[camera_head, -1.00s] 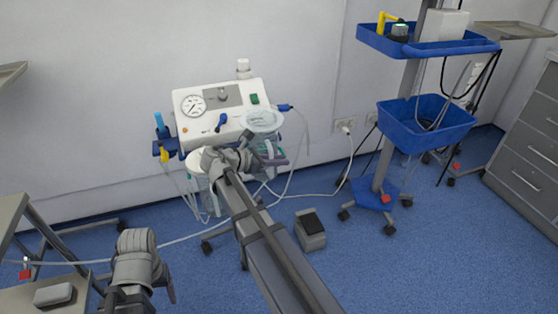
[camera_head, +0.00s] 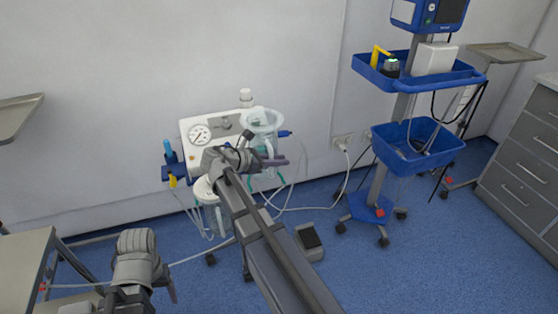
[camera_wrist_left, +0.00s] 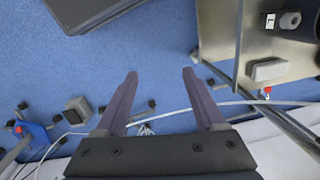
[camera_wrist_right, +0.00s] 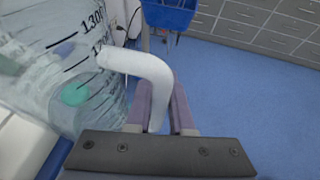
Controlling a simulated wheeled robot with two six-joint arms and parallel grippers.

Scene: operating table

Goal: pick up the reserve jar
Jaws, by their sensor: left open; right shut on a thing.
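The reserve jar, a clear graduated jar (camera_head: 261,120) with a pale lid, is in front of the right side of the white suction unit in the head view. It stands upright, its top above the unit's panel. In the right wrist view, the jar wall (camera_wrist_right: 80,75) with black scale marks fills the left side. My right gripper (camera_head: 277,161) is shut on its white bent handle (camera_wrist_right: 150,75); my arm hides part of the jar in the head view. My left gripper (camera_wrist_left: 160,80) is open and empty, pointing at the floor; its fingers are barely visible in the head view (camera_head: 172,290).
The white suction unit (camera_head: 190,124) with gauge stands by the wall. A second jar (camera_head: 210,212) hangs at its lower left. Hoses trail across the floor. A foot pedal (camera_head: 309,240), a blue trolley (camera_head: 408,148) and drawers (camera_head: 525,165) are to the right.

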